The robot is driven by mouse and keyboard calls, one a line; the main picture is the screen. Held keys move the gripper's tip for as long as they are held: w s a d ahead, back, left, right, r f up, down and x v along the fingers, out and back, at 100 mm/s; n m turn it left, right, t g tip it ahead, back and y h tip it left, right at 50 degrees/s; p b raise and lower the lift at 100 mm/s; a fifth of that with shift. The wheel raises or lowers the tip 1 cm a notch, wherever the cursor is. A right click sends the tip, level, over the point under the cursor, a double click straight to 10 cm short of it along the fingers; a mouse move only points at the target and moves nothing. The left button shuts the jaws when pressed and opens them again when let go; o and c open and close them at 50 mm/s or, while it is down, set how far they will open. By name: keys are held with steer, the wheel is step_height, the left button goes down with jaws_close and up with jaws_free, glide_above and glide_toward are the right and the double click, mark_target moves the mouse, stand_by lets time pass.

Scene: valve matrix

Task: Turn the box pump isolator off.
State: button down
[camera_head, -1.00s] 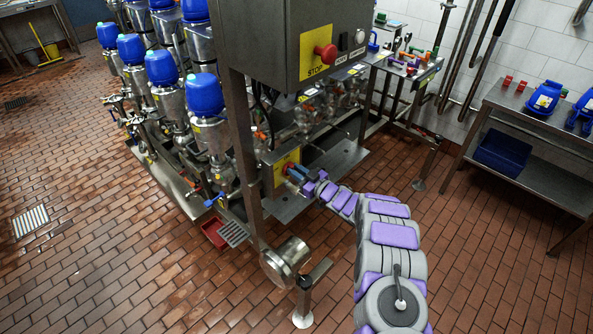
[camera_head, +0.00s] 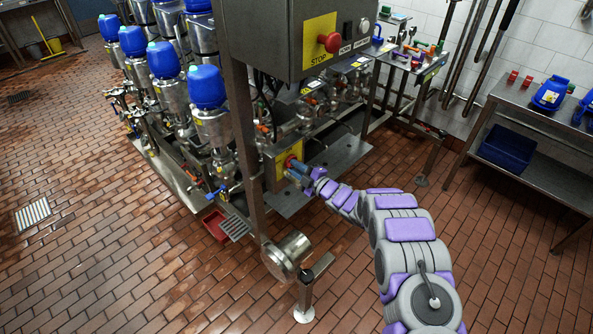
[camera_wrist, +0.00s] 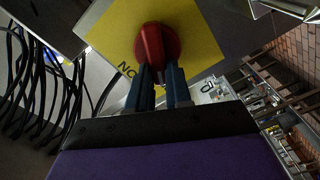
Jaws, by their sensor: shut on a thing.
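The isolator is a red rotary knob (camera_wrist: 158,45) on a yellow plate (camera_wrist: 105,35) in the wrist view. Part of a word, "NO", shows on the plate by the knob. In the head view the yellow plate (camera_head: 281,170) sits low on the metal frame, with the red knob (camera_head: 289,160) partly hidden by my gripper. My gripper (camera_wrist: 158,75) has its two blue fingers on either side of the knob's grip, shut on it. My gripper also shows in the head view (camera_head: 300,172) at the plate.
A grey control box (camera_head: 305,40) with a red stop button (camera_head: 328,43) hangs above. Pumps with blue caps (camera_head: 205,87) stand to the left. A metal cylinder (camera_head: 287,256) is below the plate. Black cables (camera_wrist: 30,75) hang left in the wrist view.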

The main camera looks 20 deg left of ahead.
steer(key=n+b, duration=0.2)
steer(key=f+n+b, duration=0.1)
steer(key=n+b, duration=0.2)
steer(key=shift+s+a+f+n+b, duration=0.1)
steer(key=shift+s+f+n+b, duration=0.15)
steer(key=shift+n+b, duration=0.05)
steer(key=shift+s, duration=0.1)
stand_by(0.3)
steer(key=c, duration=1)
jaws_free()
steer(key=shift+c, duration=0.2)
steer(key=shift+r, duration=0.15)
steer(key=p+v, duration=0.2)
steer(key=v, duration=1.5)
